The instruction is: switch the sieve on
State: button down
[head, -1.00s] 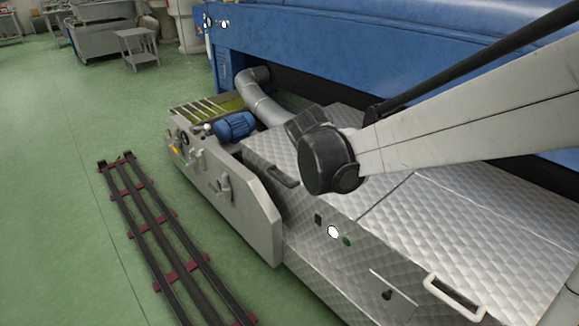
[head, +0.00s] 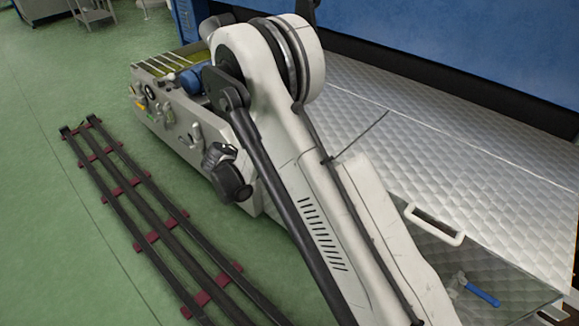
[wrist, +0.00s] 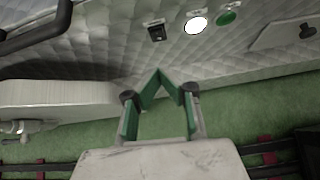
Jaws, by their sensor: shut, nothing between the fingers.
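In the wrist view my gripper (wrist: 160,72) is shut and empty, its green fingertips meeting in a point. Above it, on the quilted metal housing, are a small black switch (wrist: 156,33), a white round lamp (wrist: 196,25) and a green round button (wrist: 228,16). The fingertips show below the switch, apart from it in the picture. In the head view my arm hides these controls. A metal machine with a slatted tray (head: 160,68) and a blue motor (head: 193,80) stands behind my arm. I cannot tell which position the switch is in.
Dark rails with red sleepers (head: 150,215) lie on the green floor. A pale side panel (wrist: 55,95) stands left of my gripper. A dark curved handle (wrist: 40,32) is at upper left.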

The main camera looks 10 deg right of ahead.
jog(key=shift+a+f+n, duration=0.15)
jog(key=shift+f, duration=0.45)
jog(key=shift+a+f+n, duration=0.1)
jog(key=shift+f+n, duration=0.05)
jog(key=shift+f, duration=0.45)
jog(key=shift+w, duration=0.1)
jog(key=w+d+r+b+x, duration=0.1)
jog(key=b+x, duration=0.4)
jog(key=x, duration=0.7)
jog(key=shift+d+r, duration=0.45)
jog(key=shift+d, duration=0.1)
jog(key=shift+w+a+r, duration=0.1)
jog(key=shift+w, duration=0.1)
